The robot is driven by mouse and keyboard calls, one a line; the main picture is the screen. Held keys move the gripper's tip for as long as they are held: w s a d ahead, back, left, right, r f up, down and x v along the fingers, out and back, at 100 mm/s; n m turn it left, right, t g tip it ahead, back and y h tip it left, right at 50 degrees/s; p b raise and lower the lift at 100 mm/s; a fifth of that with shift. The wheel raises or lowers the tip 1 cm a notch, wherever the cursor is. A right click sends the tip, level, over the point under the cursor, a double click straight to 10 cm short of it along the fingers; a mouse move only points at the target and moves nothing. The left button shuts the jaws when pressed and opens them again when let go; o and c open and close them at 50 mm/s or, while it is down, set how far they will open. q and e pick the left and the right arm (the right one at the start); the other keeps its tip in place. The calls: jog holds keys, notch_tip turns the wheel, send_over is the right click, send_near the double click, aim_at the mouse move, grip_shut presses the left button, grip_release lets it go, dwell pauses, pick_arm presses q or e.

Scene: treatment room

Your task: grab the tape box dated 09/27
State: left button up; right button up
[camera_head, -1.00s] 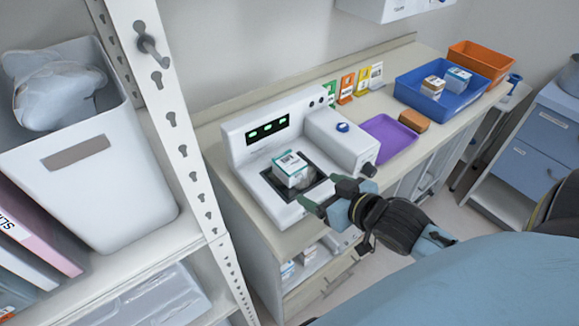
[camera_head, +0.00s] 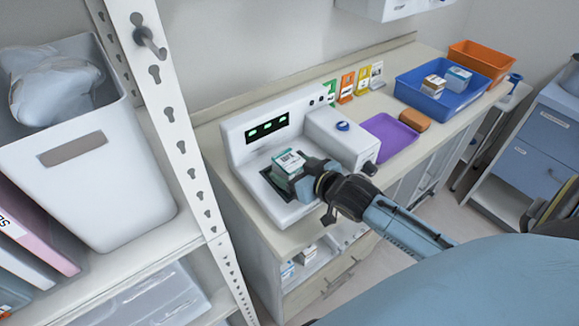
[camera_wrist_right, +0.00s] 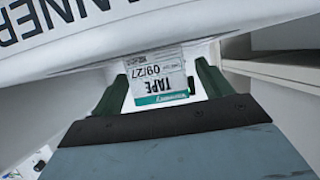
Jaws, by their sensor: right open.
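The tape box (camera_head: 289,164) is white with a teal band and sits on the dark plate of the white scanner machine (camera_head: 262,206). In the right wrist view the tape box (camera_wrist_right: 157,75) shows upside-down print reading TAPE and 09/27. My right gripper (camera_head: 298,180) is at the box, and its wrist hides part of it. In the wrist view the green fingers of my right gripper (camera_wrist_right: 160,85) are open, one on each side of the box. I cannot tell whether they touch it. My left gripper is not in view.
A white shelf post (camera_head: 165,110) stands close on the left. More boxes sit on a shelf below the counter.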

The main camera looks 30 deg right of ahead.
jog(key=shift+x, duration=1.35)
jog(key=shift+c, duration=0.5)
jog(key=c, duration=1)
